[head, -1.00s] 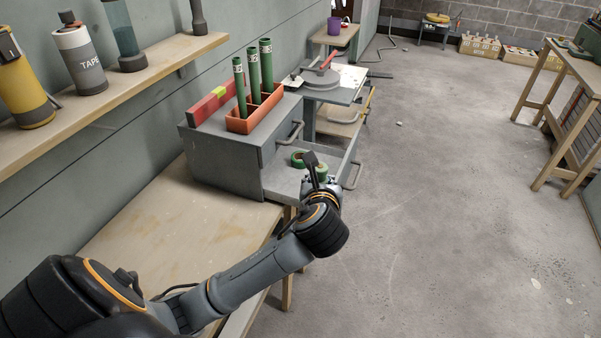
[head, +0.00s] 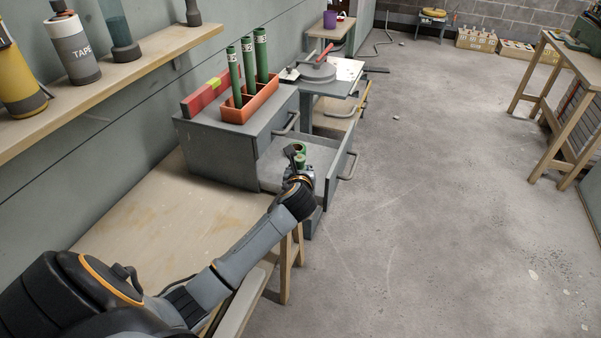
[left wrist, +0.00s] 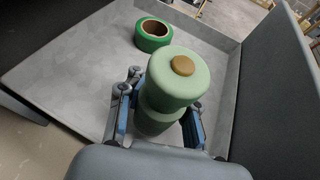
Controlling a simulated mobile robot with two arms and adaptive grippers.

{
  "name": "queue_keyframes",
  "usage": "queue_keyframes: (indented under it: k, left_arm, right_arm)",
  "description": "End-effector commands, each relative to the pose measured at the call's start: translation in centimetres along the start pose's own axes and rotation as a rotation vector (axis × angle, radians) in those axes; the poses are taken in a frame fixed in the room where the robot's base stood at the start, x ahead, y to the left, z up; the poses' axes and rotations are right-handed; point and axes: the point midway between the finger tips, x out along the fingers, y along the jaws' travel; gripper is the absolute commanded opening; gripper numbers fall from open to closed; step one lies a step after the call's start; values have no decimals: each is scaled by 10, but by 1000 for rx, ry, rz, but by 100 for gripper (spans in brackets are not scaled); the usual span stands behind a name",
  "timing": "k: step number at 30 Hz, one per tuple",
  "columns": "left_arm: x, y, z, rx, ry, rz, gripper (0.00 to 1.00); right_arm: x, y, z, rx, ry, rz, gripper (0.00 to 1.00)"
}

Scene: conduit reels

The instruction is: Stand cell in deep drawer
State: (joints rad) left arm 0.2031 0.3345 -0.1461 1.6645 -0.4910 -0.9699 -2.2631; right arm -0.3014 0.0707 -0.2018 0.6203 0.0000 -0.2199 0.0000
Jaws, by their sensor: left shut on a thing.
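The cell is a pale green cylinder (left wrist: 172,75) with a narrower waist and a round brass-coloured cap. My left gripper (left wrist: 158,108) is shut on it, with fingers on both sides and the cap end toward the camera. In the head view my left gripper (head: 299,170) is within the open grey drawer (head: 271,176) of the cabinet. The drawer's bare floor shows in the left wrist view (left wrist: 75,65). I cannot tell whether the cell's lower end touches it. My right gripper is in neither view.
A green tape roll (left wrist: 154,34) lies on the drawer floor, just beyond the cell. The drawer's tall front panel (left wrist: 276,80) stands to the right. On the cabinet (head: 215,150), an orange tray (head: 236,114) holds green tubes. Drawer floor left of the cell is free.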

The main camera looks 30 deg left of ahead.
Motion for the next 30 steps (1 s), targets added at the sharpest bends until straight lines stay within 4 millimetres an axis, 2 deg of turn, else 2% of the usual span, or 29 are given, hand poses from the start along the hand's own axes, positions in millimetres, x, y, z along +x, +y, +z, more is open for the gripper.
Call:
queue_keyframes:
  k: [3, 14, 15, 19, 20, 30]
  left_arm:
    - [5, 0, -10, -2, -1, 0, 0]
    - [6, -1, -13, 0, -3, 0, 0]
    - [6, -1, -13, 0, -2, 0, 24]
    - [6, -1, -13, 0, -2, 0, 51]
    - [6, -1, -13, 0, -2, 0, 54]
    - [4, -1, -11, -1, -2, -1, 54]
  right_arm:
    - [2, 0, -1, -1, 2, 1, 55]
    - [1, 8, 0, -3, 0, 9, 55]
    - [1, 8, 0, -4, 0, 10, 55]
    - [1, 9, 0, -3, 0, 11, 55]
    - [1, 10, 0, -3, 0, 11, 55]
    - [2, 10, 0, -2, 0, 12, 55]
